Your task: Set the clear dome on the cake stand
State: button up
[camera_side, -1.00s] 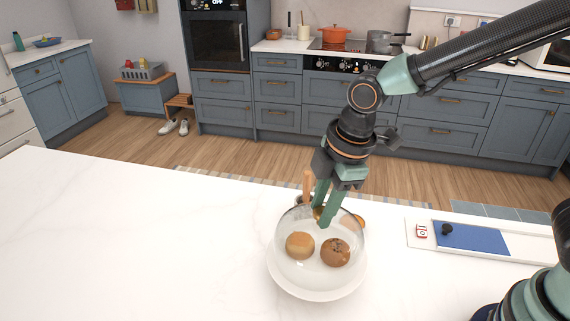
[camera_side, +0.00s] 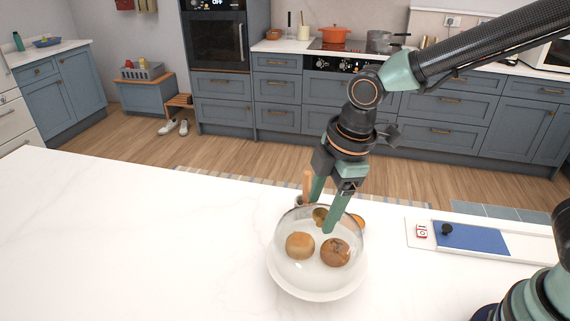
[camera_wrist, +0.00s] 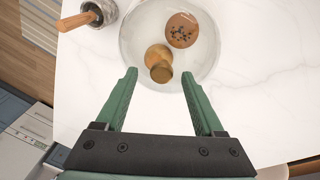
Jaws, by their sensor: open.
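The clear dome (camera_side: 290,226) sits level over two buns on the white cake stand (camera_side: 318,296), its lower edge appearing to rest inside the stand's rim. A plain bun (camera_side: 299,246) and a dark-speckled bun (camera_side: 335,252) show through it. The dome's gold knob (camera_side: 319,214) is on top; it also shows in the wrist view (camera_wrist: 161,74). My gripper (camera_side: 321,217) is open, with its fingers apart on either side of the knob and holding nothing. In the wrist view the knob lies between the fingertips, with a gap on each side.
A mortar with a wooden pestle (camera_side: 307,184) stands close behind the dome; it is at top left in the wrist view (camera_wrist: 95,14). An orange item (camera_side: 358,221) is partly hidden behind the dome. A blue-topped board (camera_side: 470,236) lies right. The counter's left is clear.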

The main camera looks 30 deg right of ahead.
jog(key=v, duration=1.1)
jog(key=s+d+f+m+t+h, duration=0.1)
jog(key=s+d+f+m+t, duration=0.1)
jog(key=d+m, duration=1.3)
jog(key=shift+s+d+f+t, duration=0.25)
jog(key=shift+d+t, duration=0.35)
jog(key=shift+t, duration=0.1)
